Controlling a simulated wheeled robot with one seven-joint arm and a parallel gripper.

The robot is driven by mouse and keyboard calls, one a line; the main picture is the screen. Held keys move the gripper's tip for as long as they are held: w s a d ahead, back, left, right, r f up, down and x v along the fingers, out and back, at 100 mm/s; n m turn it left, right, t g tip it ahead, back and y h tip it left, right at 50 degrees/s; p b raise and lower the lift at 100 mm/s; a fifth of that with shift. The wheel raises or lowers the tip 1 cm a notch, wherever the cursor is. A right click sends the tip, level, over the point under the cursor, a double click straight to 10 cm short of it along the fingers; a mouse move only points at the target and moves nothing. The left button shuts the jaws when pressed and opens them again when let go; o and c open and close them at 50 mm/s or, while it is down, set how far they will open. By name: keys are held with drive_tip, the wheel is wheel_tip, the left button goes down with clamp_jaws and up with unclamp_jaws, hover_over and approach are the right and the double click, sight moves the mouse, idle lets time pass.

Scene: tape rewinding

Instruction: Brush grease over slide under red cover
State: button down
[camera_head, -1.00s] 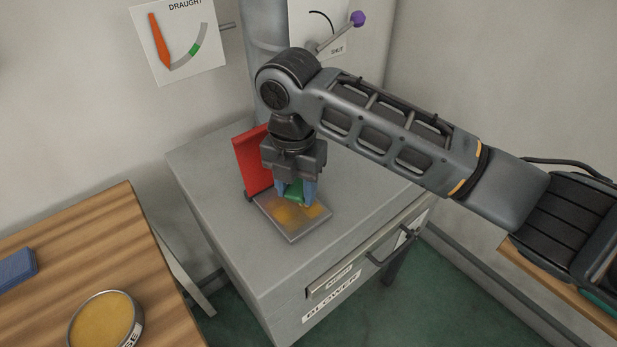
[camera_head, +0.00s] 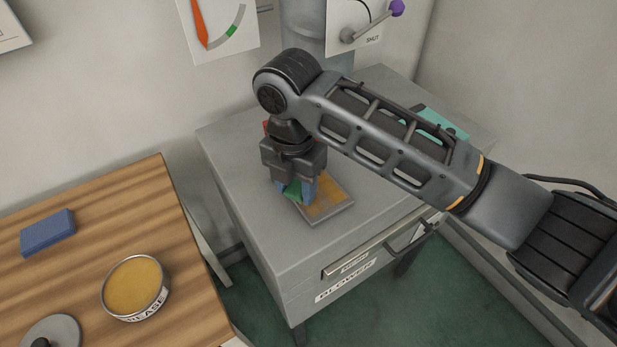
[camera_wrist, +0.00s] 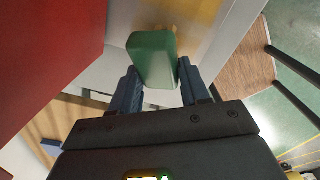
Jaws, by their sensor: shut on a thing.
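My gripper (camera_head: 296,193) points down and is shut on a green block-like brush (camera_head: 292,190). The brush also shows between my fingers in the wrist view (camera_wrist: 152,60); its lower end is hidden. It is at the left edge of the slide (camera_head: 317,219), a flat grey plate on the cabinet top; I cannot tell whether it touches. Yellow-amber grease (camera_head: 325,196) covers much of the slide's visible face. The red cover (camera_wrist: 45,60) stands raised, large at the left of the wrist view. In the head view, my gripper and wrist hide nearly all of it.
An open grease tin (camera_head: 135,287), a blue block (camera_head: 48,232) and a grey lid with a black knob (camera_head: 60,330) are on the wooden table (camera_head: 90,220). A teal item (camera_head: 437,123) lies on the grey blower cabinet (camera_head: 235,150). A purple-knobbed lever (camera_head: 372,22) is behind.

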drive_tip(key=shift+w+a, duration=0.35)
drive_tip(key=shift+w, duration=0.3)
drive_tip(key=shift+w+d+r, duration=0.1)
drive_tip(key=shift+w+d, duration=0.35)
drive_tip(key=shift+d, duration=0.25)
drive_tip(key=shift+w+d, duration=0.45)
drive_tip(key=shift+d, duration=0.2)
drive_tip(key=shift+w+d+f+b, duration=0.1)
drive_tip(key=shift+w+d, duration=0.5)
drive_tip(key=shift+d, duration=0.3)
drive_tip(key=shift+w+d+f+b, duration=0.1)
drive_tip(key=shift+w+d, duration=0.45)
drive_tip(key=shift+d, duration=0.3)
drive_tip(key=shift+w+d+b, duration=0.1)
drive_tip(key=shift+w+d, duration=0.5)
drive_tip(key=shift+d, duration=0.3)
drive_tip(key=shift+r, duration=0.1)
wheel_tip(320, 180, up, 3)
drive_tip(key=shift+f+p, duration=0.1)
drive_tip(key=shift+p, duration=1.05)
drive_tip(key=shift+r, duration=1.55)
drive_tip(key=shift+r, duration=1.5)
